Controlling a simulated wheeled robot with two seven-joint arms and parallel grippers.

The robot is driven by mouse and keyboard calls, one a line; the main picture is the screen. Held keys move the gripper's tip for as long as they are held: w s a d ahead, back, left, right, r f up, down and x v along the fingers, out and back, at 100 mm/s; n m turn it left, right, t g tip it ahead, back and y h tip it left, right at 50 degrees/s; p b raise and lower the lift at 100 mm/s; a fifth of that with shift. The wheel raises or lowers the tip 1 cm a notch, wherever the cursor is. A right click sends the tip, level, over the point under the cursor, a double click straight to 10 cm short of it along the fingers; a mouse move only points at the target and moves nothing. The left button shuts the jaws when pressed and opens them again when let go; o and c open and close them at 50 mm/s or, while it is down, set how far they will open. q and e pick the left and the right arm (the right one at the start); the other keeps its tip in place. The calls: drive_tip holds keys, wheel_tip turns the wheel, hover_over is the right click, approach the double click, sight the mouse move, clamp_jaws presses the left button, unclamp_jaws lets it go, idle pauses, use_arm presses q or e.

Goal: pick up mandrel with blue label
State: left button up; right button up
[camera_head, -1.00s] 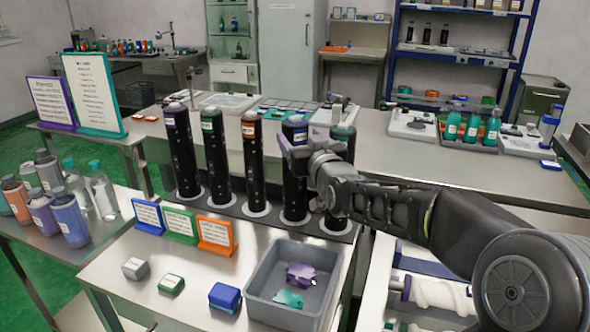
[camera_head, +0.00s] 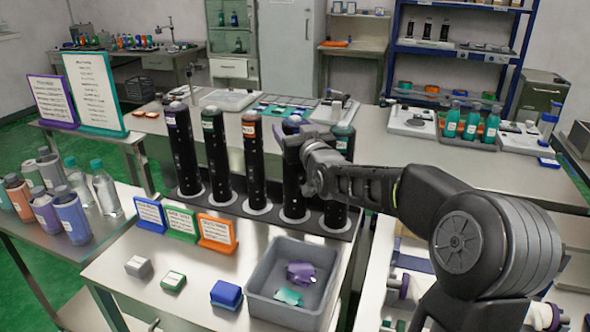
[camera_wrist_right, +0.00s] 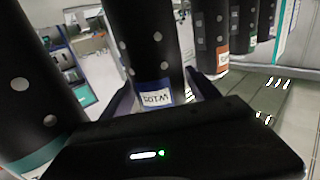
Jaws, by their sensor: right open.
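Several tall black mandrels stand upright in a row in a dark rack (camera_head: 312,227), with purple, green, orange, blue and teal labels. The blue-label mandrel (camera_head: 293,190) is fourth from the left, its upper part partly hidden by my right gripper (camera_head: 288,140). In the right wrist view, the mandrel's blue-edged label (camera_wrist_right: 156,94) shows between the two open fingers of my right gripper (camera_wrist_right: 162,90). Whether the fingers touch it I cannot tell. The teal-label mandrel (camera_head: 336,205) stands just to the right, beneath my forearm. My left gripper is not in view.
The orange-label mandrel (camera_head: 253,165) stands close on the left. In front are small label signs (camera_head: 217,231), small blocks (camera_head: 226,294) and a grey bin (camera_head: 267,309) with purple and teal pieces. Bottles (camera_head: 70,215) stand on the left table.

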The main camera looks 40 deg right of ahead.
idle(0.4)
clamp_jaws()
drive_tip(key=shift+r, duration=0.15)
idle(0.7)
